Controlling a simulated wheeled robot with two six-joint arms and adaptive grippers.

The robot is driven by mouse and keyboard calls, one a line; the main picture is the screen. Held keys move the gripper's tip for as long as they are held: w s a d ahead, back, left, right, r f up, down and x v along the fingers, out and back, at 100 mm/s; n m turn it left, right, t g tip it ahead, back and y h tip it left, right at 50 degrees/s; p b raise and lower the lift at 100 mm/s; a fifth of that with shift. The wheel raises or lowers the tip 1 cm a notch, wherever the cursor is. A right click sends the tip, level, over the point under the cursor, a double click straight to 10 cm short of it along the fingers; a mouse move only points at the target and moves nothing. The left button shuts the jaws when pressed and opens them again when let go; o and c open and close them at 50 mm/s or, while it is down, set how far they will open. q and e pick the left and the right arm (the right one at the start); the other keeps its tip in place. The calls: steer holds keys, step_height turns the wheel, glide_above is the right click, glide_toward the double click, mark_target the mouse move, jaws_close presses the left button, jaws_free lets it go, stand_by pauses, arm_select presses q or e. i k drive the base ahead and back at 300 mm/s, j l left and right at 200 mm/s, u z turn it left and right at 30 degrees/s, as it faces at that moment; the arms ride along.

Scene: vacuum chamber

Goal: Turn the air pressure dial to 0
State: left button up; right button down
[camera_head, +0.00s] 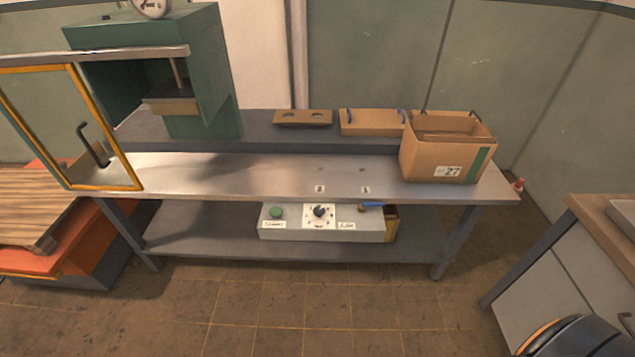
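A black dial knob (320,211) sits on a white marked plate in the middle of the grey control box (285,231). The box is on the lower shelf of the workbench. The marks on the plate are too small to read, so I cannot tell where the dial points. A green button (276,211) is left of the dial, and a blue lever handle (371,204) is to its right. A round gauge (151,5) on top of the green machine is cut off by the top edge.
The metal bench top (230,175) overhangs the lower shelf (200,235). A cardboard box (433,164) stands at its right end. A yellow-framed door (68,125) on the green machine (205,80) stands at left. The floor (270,310) before the bench is clear.

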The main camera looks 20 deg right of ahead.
mark_target(319, 212)
steer(key=z, duration=0.45)
steer(key=i+j+z, duration=0.3)
steer(key=j, duration=0.25)
steer(key=i+j+z, duration=0.3)
steer(key=j, duration=0.35)
steer(key=i+j+z, duration=0.15)
steer(key=j, duration=0.2)
steer(key=i+j+z, duration=0.15)
steer(key=j, duration=0.2)
